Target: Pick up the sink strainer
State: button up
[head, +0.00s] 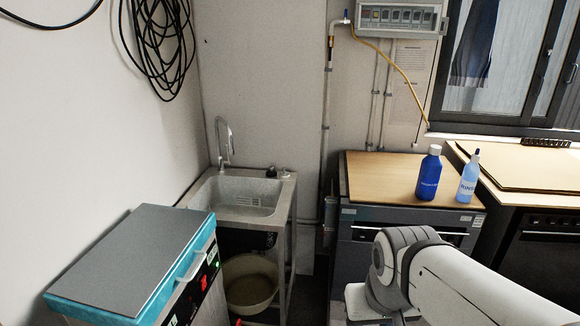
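A steel sink (240,193) with a tall tap (223,140) stands in the far corner. A small dark round item (271,171) sits on the sink's back right rim; it may be the sink strainer, but it is too small to tell. A small pale item (286,173) lies just right of it. No strainer can be made out clearly inside the basin. My arm (450,285) shows at the lower right, well short of the sink and to its right. My gripper's fingers are not visible.
A blue box with a grey lid (135,258) stands at front left, partly before the sink. A pale basin (250,284) sits under the sink. Right of it, a wood-topped oven (370,178) holds a dark blue bottle (429,176) and a light blue bottle (468,180).

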aim_at(284, 174)
jog(key=z, duration=0.15)
jog(key=i, duration=1.2)
jog(key=u, duration=0.6)
jog(key=i, duration=0.45)
jog(key=u, duration=0.35)
